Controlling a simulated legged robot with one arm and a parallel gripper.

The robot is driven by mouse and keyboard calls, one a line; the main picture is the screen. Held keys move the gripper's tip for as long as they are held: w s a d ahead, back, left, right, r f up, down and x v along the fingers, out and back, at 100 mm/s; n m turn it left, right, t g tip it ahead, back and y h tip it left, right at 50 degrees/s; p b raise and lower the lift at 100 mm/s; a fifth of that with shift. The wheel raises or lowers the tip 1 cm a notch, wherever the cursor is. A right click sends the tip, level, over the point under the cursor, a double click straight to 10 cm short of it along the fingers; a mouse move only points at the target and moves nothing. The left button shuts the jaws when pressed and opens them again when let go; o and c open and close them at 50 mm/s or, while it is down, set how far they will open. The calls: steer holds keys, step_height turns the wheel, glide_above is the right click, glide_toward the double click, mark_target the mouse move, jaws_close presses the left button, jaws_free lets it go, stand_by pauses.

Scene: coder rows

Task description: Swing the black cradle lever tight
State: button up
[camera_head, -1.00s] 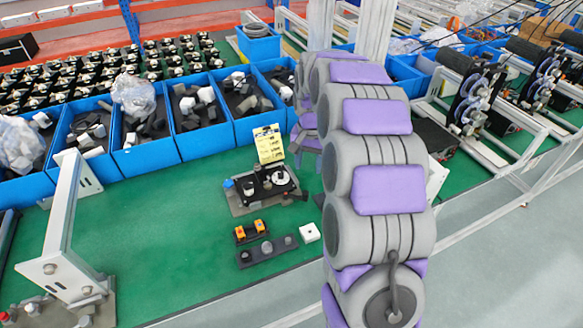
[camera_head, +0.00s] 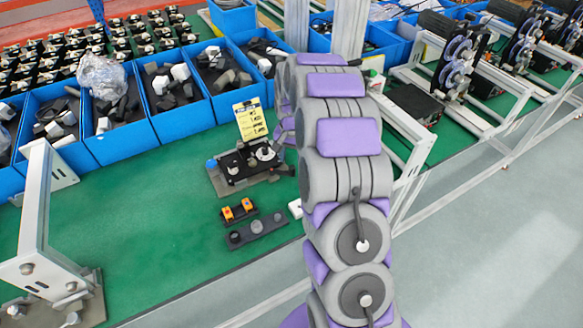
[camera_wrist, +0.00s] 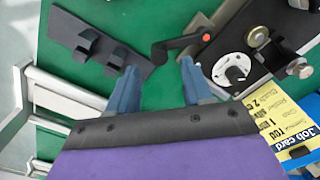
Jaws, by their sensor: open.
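The black lever (camera_wrist: 180,44) shows in the wrist view, with a knobbed end at left and a red-dotted end (camera_wrist: 206,37) by the fixture. The fixture is a dark plate (camera_wrist: 282,28) with a white disc (camera_wrist: 231,68). In the head view the fixture (camera_head: 240,172) sits on the green bench, left of my arm. My gripper (camera_wrist: 158,65) is open in the wrist view, its two blue fingers apart. The lever's knobbed end appears just beyond the gap between the fingertips; contact cannot be told. In the head view my arm hides the gripper.
A yellow job card (camera_head: 250,119) stands behind the fixture. A dark block with orange parts (camera_head: 238,210) and a grey bar with knobs (camera_head: 254,231) lie in front. Blue bins (camera_head: 175,122) line the back.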

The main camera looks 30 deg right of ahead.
mark_target(292, 167)
steer(key=shift+f+b, duration=0.4)
steer(key=shift+f, duration=2)
jaws_close()
